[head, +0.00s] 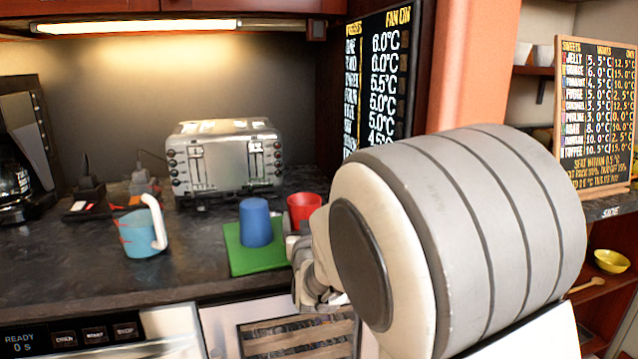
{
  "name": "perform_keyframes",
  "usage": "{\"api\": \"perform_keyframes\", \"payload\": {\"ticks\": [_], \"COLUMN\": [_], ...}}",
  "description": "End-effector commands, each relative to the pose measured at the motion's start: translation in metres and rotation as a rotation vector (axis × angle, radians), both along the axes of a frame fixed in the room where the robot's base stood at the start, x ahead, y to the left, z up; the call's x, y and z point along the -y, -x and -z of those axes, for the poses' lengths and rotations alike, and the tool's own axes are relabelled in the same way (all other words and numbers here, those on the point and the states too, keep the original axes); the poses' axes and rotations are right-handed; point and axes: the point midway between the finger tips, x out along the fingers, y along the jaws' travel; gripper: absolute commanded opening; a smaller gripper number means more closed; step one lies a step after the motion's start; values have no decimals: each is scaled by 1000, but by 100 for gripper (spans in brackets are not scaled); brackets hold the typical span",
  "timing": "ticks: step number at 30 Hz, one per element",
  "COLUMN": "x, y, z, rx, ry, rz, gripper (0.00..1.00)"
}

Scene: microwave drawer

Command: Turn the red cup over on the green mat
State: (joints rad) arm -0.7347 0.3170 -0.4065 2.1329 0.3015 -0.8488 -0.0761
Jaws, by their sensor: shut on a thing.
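The red cup (303,207) shows in the head view at the back right corner of the green mat (262,258). Its open mouth faces up and its lower part is hidden by my gripper. My gripper (293,238) is at the cup's near side, shut on it. The fingers are small and partly covered by my arm, so the exact hold is hard to see. Whether the cup touches the mat cannot be told. A blue cup (255,223) stands on the mat just left of the red cup, with its closed base up.
A silver toaster (225,160) stands behind the mat. The dark counter (195,250) between mug and mat is clear.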

Motion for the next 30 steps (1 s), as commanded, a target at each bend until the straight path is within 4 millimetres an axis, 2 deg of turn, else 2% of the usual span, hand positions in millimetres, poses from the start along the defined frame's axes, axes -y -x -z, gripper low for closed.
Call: {"api": "perform_keyframes", "payload": {"ticks": [30], "x": [0], "y": [0], "z": [-99], "rx": [2], "ry": [-1], "rz": [0], "gripper": [21]}}
